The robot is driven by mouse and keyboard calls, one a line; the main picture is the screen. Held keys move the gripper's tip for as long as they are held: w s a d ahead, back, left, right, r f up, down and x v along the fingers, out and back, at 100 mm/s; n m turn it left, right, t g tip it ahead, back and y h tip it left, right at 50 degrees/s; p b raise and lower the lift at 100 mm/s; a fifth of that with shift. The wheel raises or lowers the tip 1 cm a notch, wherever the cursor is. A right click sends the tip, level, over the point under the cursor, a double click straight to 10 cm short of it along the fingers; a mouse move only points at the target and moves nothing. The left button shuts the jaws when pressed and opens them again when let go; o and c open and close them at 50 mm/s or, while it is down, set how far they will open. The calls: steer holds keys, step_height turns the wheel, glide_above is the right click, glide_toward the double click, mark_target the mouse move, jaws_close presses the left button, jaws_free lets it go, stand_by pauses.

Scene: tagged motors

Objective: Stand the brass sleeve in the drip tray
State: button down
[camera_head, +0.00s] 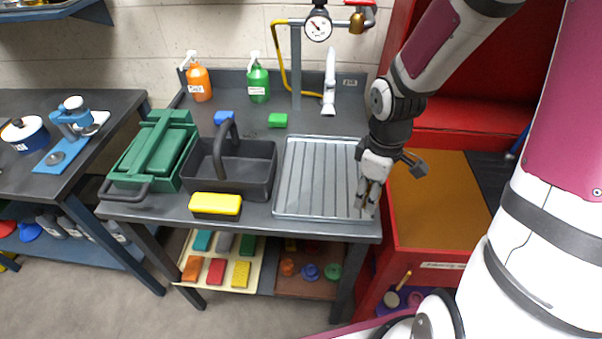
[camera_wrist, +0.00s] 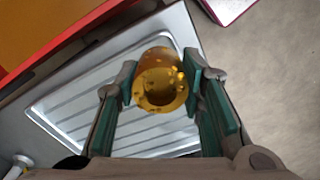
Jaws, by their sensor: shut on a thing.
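The brass sleeve (camera_wrist: 160,84) shows in the wrist view as a golden, spotted ring with an open round end. It sits between the green-padded fingers of my gripper (camera_wrist: 163,90), which is shut on it. In the head view my gripper (camera_head: 367,200) points down over the right front part of the drip tray, and the sleeve cannot be made out there. The drip tray (camera_head: 310,178) is a grey, ribbed metal tray with a raised rim. It also shows behind the sleeve in the wrist view (camera_wrist: 75,118). I cannot tell whether the sleeve touches the tray.
Left of the tray stand a dark caddy (camera_head: 262,170) and a green toolbox (camera_head: 160,150). A yellow sponge (camera_head: 215,203) lies at the front edge. A tap pipe (camera_head: 296,70) rises behind the tray. A red cabinet (camera_head: 425,225) stands right. The tray's ribbed surface is clear.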

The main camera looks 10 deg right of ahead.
glide_above(324, 175)
steer(key=shift+f+b, duration=0.35)
steer(key=shift+f, duration=2.1)
steer(key=shift+f, duration=0.15)
steer(key=c, duration=1.1)
jaws_free()
steer(key=shift+o, duration=0.2)
